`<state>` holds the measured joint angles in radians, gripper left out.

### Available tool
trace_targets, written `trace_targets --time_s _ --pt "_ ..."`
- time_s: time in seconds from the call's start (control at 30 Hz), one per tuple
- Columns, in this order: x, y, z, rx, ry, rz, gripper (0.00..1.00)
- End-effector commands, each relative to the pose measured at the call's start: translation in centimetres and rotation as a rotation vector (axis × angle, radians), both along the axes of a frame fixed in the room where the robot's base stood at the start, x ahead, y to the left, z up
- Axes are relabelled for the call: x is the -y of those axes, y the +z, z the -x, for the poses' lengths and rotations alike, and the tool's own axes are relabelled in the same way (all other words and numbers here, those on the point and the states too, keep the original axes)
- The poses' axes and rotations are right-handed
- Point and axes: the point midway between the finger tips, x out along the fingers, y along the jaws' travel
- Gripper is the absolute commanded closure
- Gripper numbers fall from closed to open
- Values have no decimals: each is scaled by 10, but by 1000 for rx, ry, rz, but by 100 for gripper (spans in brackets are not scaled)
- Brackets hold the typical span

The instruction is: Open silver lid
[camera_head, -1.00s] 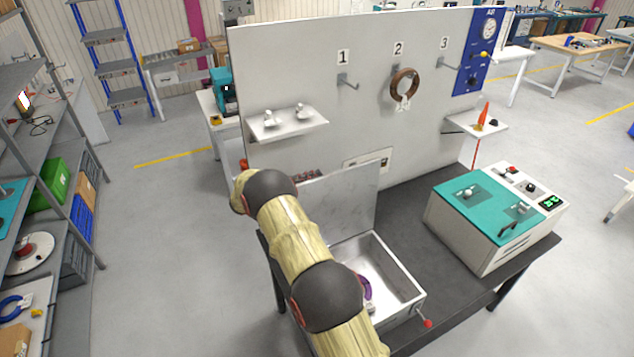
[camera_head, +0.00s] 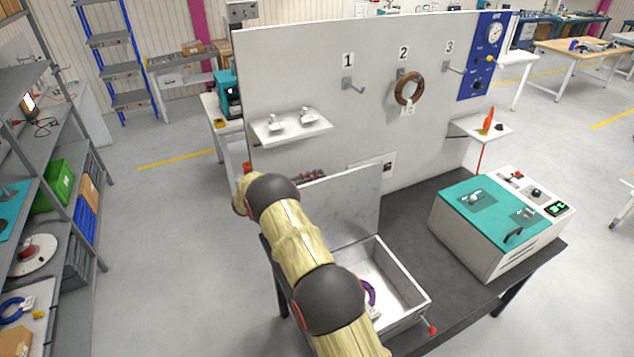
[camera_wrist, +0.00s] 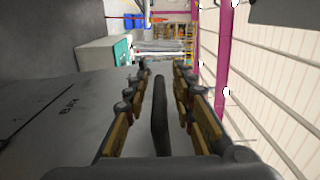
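The silver lid (camera_head: 352,198) stands upright at the back edge of the open silver box (camera_head: 411,282) in the head view. A purple ring (camera_head: 370,292) lies inside the box, partly hidden by my arm. My gripper is hidden in the head view. In the wrist view my gripper (camera_wrist: 161,68) has its fingers spread apart. A dark bar (camera_wrist: 160,115) runs between them; I cannot tell whether it is a handle or whether the fingers touch it. A grey surface with faint lettering (camera_wrist: 50,110) lies left of the fingers.
A teal-topped machine (camera_head: 490,250) stands on the dark table (camera_head: 400,222), right of the box. Behind, the white panel (camera_head: 300,70) carries numbered hooks, a brown ring (camera_head: 408,88) and a small shelf (camera_head: 290,128). A red-tipped lever (camera_head: 432,330) sticks out at the box's front right.

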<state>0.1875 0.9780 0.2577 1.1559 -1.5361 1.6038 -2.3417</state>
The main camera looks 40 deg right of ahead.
Motion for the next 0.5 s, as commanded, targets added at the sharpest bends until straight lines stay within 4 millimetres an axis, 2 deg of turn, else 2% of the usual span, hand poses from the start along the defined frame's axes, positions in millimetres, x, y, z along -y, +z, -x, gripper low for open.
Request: trace_targets --time_s 0.33,0.5 --pt "-2 -1 0 -1 0 0 71" --pt "-20 -1 -5 -1 2 -1 71"
